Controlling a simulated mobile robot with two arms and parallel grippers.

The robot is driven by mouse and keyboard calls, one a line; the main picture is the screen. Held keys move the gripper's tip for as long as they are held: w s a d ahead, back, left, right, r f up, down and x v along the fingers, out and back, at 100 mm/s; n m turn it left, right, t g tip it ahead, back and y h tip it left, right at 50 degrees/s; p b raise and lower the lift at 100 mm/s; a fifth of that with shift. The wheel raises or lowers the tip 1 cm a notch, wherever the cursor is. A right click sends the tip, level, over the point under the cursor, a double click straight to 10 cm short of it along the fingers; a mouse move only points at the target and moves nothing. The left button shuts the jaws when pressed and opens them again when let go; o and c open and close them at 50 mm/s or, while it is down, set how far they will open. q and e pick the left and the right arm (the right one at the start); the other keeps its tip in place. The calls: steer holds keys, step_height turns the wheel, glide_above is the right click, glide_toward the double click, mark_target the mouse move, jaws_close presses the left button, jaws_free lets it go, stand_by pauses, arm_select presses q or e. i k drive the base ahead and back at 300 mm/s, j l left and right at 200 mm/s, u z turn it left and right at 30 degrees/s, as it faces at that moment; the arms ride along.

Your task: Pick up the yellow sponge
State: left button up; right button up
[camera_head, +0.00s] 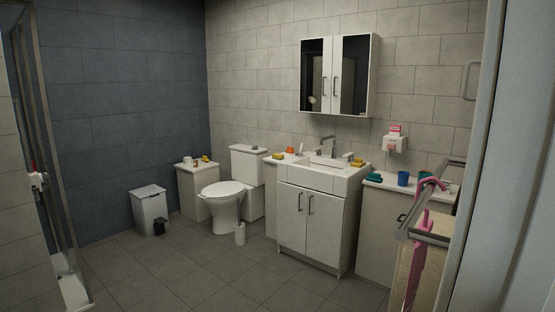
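A yellow block that looks like a sponge (277,157) lies on the white counter left of the sink. A second small yellow item (357,163) sits at the right back corner of the sink (318,180); it may also be a sponge, but it is too small to be sure. Neither of my grippers is in view, and nothing is seen touching either yellow item.
A toilet (225,199) and a white bin (150,212) stand left of the sink cabinet (309,218). A pink hooked item (422,220) hangs at right. The middle floor (190,270) is clear.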

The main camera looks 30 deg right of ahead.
mark_target(276, 156)
steer(key=i+z, duration=0.1)
steer(key=i, duration=0.65)
steer(key=i+l+z, duration=0.2)
steer(key=i, duration=0.5)
steer(key=i+z, duration=0.15)
steer(key=i, duration=0.55)
steer(key=i+j+z, duration=0.2)
steer(key=i, duration=0.5)
steer(key=i+z, duration=0.2)
steer(key=i, duration=0.5)
